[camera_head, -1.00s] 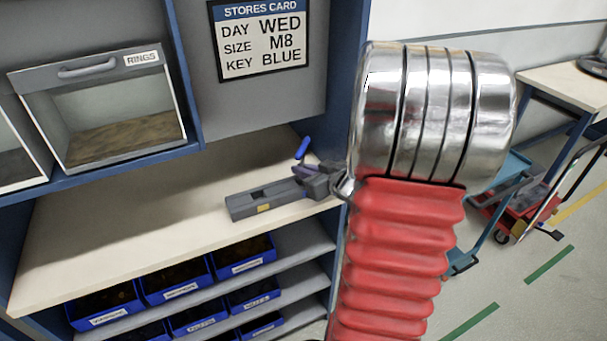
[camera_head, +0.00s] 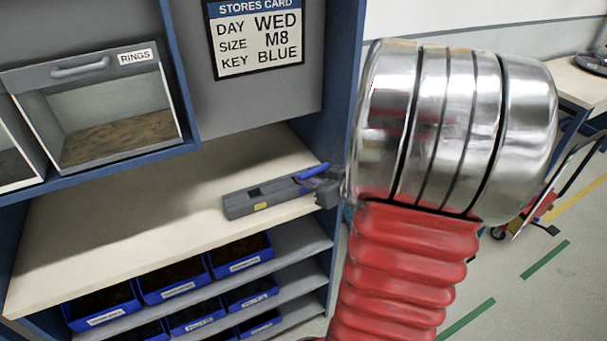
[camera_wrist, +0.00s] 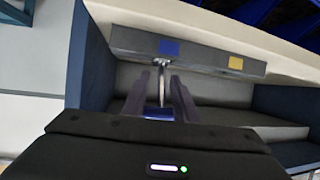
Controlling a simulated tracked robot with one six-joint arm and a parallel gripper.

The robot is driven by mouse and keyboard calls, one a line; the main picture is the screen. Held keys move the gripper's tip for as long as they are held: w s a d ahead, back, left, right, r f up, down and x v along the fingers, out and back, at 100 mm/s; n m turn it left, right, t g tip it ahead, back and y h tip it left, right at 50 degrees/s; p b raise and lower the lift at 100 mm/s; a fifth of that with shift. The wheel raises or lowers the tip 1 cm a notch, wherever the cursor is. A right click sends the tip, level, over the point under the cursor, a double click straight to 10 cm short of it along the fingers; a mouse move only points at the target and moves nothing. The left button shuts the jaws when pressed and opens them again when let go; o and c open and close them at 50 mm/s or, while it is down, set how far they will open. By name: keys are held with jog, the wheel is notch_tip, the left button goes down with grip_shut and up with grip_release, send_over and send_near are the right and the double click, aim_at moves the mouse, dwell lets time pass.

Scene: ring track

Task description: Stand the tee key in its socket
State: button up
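The tee key has a blue handle (camera_head: 313,171), which lies nearly level at my gripper (camera_head: 322,184) over the right end of the grey socket block (camera_head: 238,207). In the wrist view my gripper (camera_wrist: 164,95) has its two fingers closed around the key, with blue showing between them. The key's metal shaft (camera_wrist: 163,70) runs from the fingers to the block (camera_wrist: 203,57), close by its blue patch (camera_wrist: 170,47). I cannot tell whether the shaft's tip is inside a socket. A yellow patch (camera_head: 260,206) marks another place on the block, beside a dark opening.
The block stands on a pale bench top (camera_head: 120,235) that is clear to its left. A stores card (camera_head: 258,38) reads WED, M8, BLUE. A RINGS bin (camera_head: 105,115) is at left, with blue bins (camera_head: 170,279) below. A blue upright (camera_head: 345,110) stands behind my arm.

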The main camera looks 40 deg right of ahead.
jog(key=v, duration=0.7)
jog(key=shift+r, duration=0.1)
dwell(0.4)
jog(key=o, duration=1.9)
jog(key=shift+c, duration=0.2)
jog(key=shift+s, duration=0.15)
jog(key=v, duration=1.3)
jog(key=shift+s, duration=0.25)
